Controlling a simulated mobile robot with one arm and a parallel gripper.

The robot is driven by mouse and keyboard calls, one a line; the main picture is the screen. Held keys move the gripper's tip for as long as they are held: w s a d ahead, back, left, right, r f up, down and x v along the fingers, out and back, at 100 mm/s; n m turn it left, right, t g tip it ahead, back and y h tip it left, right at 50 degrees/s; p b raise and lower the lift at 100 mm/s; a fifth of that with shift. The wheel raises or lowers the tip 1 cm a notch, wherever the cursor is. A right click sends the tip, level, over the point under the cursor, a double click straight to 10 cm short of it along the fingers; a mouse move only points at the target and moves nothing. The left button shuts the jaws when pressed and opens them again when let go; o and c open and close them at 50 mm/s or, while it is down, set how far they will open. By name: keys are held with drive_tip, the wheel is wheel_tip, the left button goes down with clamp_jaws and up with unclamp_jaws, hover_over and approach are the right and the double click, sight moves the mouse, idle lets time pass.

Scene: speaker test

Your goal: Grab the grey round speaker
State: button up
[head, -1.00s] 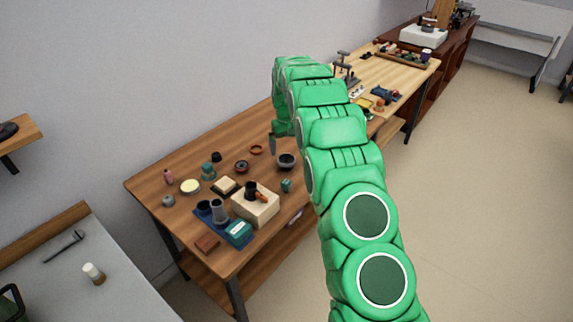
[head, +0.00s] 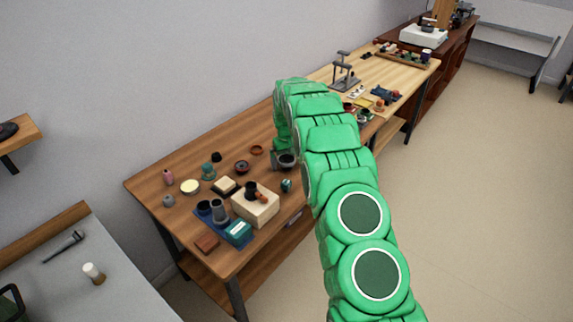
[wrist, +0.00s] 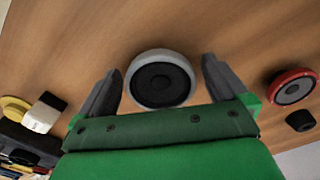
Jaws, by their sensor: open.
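The grey round speaker (wrist: 160,66) has a light grey rim and a dark cone. In the wrist view it lies face up on the wooden table, between my two fingertips, with a gap on each side. My gripper (wrist: 161,74) is open and empty; its height above the table is hard to tell. In the head view the speaker (head: 286,161) shows beside my gripper (head: 277,158), which is partly hidden by my green arm.
A red-rimmed round speaker (wrist: 293,86) and a small black piece (wrist: 300,120) lie to the right in the wrist view.

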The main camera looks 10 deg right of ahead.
sight(287, 159)
drive_tip(key=c, duration=1.3)
drive_tip(key=shift+o, duration=0.2)
drive_tip(key=shift+r, duration=1.6)
drive_tip(key=shift+s+r, duration=0.7)
drive_tip(key=shift+r, duration=0.1)
drive_tip(key=s+r, duration=0.8)
drive_tip(key=s, duration=0.4)
drive_tip(key=shift+s+d, duration=0.25)
drive_tip(key=shift+d, duration=0.2)
